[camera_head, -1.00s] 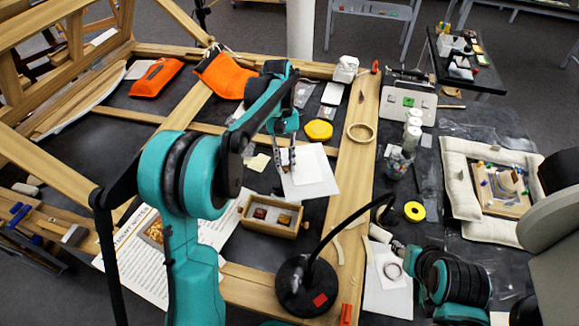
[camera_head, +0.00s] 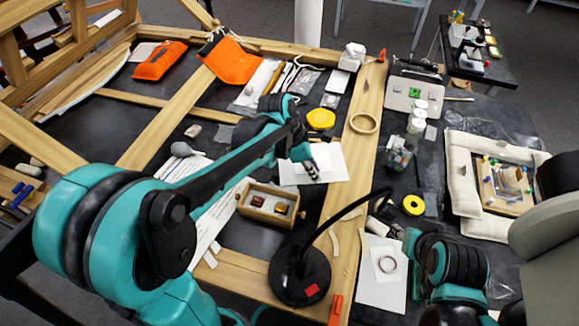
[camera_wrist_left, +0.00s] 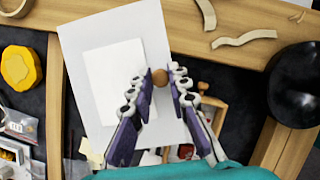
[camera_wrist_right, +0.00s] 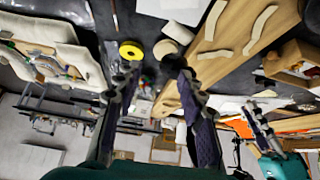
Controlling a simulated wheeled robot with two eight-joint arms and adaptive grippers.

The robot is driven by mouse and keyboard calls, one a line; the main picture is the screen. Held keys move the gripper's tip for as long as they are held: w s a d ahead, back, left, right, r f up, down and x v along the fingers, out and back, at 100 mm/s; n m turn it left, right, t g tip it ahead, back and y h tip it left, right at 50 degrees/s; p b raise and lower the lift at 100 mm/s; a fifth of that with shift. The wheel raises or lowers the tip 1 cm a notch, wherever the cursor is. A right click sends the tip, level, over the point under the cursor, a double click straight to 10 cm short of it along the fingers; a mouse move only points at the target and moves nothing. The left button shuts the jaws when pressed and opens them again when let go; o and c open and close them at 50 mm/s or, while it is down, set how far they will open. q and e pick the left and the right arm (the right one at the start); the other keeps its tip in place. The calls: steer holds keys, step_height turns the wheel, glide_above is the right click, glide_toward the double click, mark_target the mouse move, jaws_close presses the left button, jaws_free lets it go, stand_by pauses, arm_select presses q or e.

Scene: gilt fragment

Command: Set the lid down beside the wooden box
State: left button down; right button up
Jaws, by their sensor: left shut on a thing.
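The wooden box (camera_head: 264,213) stands open in the head view, with a red and an amber piece inside. It shows partly behind a finger in the left wrist view (camera_wrist_left: 213,104). My left gripper (camera_head: 313,176) is above white sheets, to the right of and beyond the box. In the left wrist view the left gripper (camera_wrist_left: 160,80) is shut on a small round brown knob (camera_wrist_left: 160,77). My right gripper (camera_wrist_right: 150,70) is open and empty, away from the box.
White sheets (camera_head: 332,158) lie under the left gripper. A black lamp (camera_head: 296,278) with a curved neck stands close to the box at the front right. A yellow piece (camera_head: 321,118) and a tape ring (camera_head: 363,123) lie farther back. Wooden beams (camera_head: 350,165) frame the dark table surface.

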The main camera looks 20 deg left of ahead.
mark_target(289, 162)
arm_select(q)
steer(key=w+a+f+b, duration=0.1)
steer(key=w+a+f, duration=0.1)
steer(key=a, duration=0.1)
steer(key=w+a+f+b, duration=0.1)
steer(key=w+a+f, duration=0.1)
steer(key=w+a+f+b, duration=0.1)
steer(key=w+a+f, duration=0.1)
steer(key=a, duration=0.1)
steer(key=shift+a+f, duration=0.3)
steer(key=shift+f+b, duration=1.05)
steer(key=shift+f, duration=0.85)
steer(key=shift+f, duration=0.15)
steer(key=c, duration=1.4)
jaws_free()
steer(key=shift+c, duration=0.2)
